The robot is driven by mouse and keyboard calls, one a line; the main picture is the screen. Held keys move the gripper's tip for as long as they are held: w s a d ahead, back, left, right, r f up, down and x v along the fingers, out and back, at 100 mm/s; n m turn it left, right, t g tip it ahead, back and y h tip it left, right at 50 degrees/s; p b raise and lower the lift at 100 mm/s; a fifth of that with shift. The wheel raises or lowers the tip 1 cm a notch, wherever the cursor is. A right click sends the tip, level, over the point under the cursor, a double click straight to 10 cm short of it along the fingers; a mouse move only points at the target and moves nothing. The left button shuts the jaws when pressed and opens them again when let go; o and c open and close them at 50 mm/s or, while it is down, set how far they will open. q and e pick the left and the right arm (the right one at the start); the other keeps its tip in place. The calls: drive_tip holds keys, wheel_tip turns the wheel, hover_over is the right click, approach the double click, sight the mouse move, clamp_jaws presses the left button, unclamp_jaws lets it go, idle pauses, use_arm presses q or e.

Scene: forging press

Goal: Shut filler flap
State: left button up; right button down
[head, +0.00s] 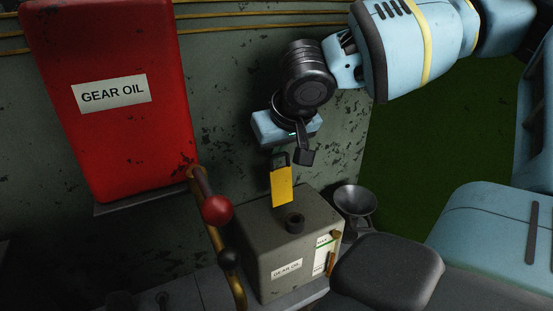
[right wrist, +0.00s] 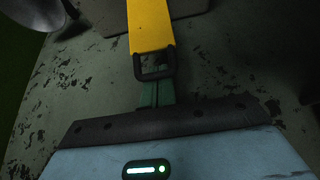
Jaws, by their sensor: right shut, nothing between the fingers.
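The yellow filler flap (head: 282,188) stands raised, near upright, at the back of the grey gear oil tank (head: 262,248). The dark round filler neck (head: 295,223) in the tank's top is uncovered. My right gripper (head: 280,160) points down from above, shut and empty. Its dark fingertips overlap the flap's upper end in the head view. In the right wrist view the fingertips (right wrist: 155,66) lie over the near end of the yellow flap (right wrist: 150,25). I cannot tell whether they touch it. My left gripper is not in view.
A red gear oil container (head: 110,135) hangs on the worn wall at left. A lever with a red knob (head: 216,209) rises left of the tank. A metal funnel (head: 354,203) stands right of the tank. Pipes (head: 250,14) run along the upper wall.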

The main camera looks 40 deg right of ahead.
sight(280, 172)
drive_tip(key=shift+s+a+p, duration=0.15)
drive_tip(key=shift+s+a, duration=0.1)
drive_tip(key=shift+s, duration=0.45)
drive_tip(key=shift+s+a+p, duration=0.15)
drive_tip(key=shift+s+a, duration=0.05)
drive_tip(key=shift+s, duration=0.5)
drive_tip(key=shift+s+a, duration=0.35)
drive_tip(key=shift+s, duration=0.25)
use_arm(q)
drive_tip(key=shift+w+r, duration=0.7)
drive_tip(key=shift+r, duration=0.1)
